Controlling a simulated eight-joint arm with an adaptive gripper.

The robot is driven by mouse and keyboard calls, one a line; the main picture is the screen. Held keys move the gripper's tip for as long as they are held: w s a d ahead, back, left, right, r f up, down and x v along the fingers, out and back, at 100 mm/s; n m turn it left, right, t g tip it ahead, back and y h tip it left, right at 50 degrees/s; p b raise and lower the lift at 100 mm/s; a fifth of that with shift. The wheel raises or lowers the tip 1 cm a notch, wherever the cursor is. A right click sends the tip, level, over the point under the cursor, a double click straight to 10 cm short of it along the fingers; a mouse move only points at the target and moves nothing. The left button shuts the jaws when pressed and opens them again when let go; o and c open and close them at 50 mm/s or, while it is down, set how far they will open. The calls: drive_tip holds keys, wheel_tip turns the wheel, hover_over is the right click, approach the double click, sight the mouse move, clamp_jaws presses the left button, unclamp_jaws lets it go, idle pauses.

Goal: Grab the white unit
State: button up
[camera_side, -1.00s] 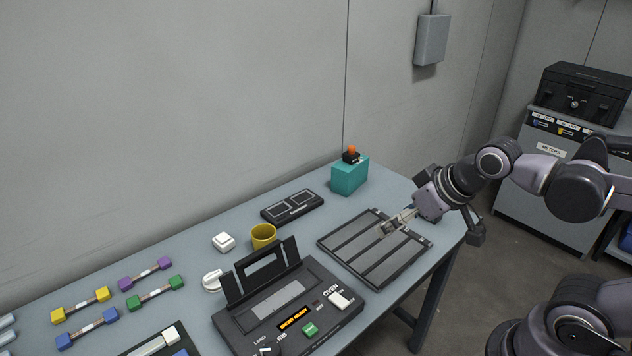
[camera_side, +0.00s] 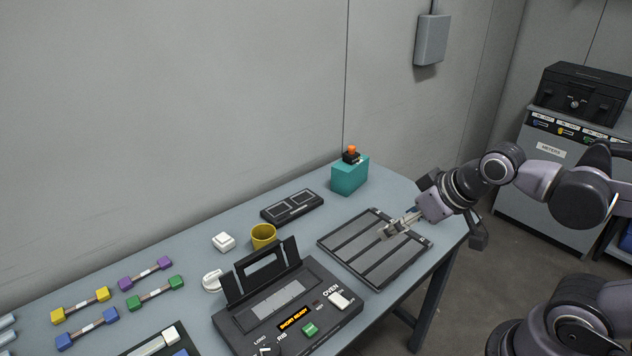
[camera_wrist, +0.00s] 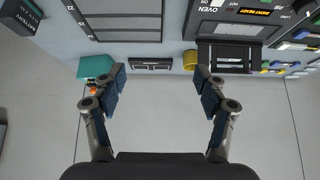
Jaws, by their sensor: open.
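A small white square block (camera_side: 223,242) sits on the table, left of the yellow cup. A white rounded item (camera_side: 213,280) lies nearer, beside the black oven unit; I cannot tell which of the two is the white unit. My gripper (camera_side: 388,232) is over the ribbed dark tray at the right, well to the right of both. In the wrist view my gripper (camera_wrist: 160,80) has its fingers wide apart with nothing between them. I cannot make out either white item clearly in the wrist view.
The black oven unit (camera_side: 290,308) with its raised lid stands at the front. The yellow cup (camera_side: 264,234), a black twin-panel box (camera_side: 292,207) and a teal box (camera_side: 349,177) stand behind. The dark tray (camera_side: 350,255) lies at right. Coloured-ended bars (camera_side: 145,274) lie at left.

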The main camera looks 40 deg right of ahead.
drive_tip(key=shift+c, duration=0.6)
drive_tip(key=w+a+r, duration=0.3)
drive_tip(key=w+r, duration=0.2)
drive_tip(key=w, duration=0.5)
drive_tip(key=n+g, duration=0.1)
drive_tip(key=g, duration=0.2)
hover_over(224, 237)
drive_tip(key=s+d, duration=0.1)
drive_tip(key=s, duration=0.3)
wheel_tip(224, 237, down, 14)
drive_tip(key=shift+y, duration=0.3)
drive_tip(key=shift+a+x, duration=0.15)
drive_tip(key=shift+x, duration=2.7)
drive_tip(key=shift+a+x, duration=0.1)
drive_tip(key=shift+x, duration=2.7)
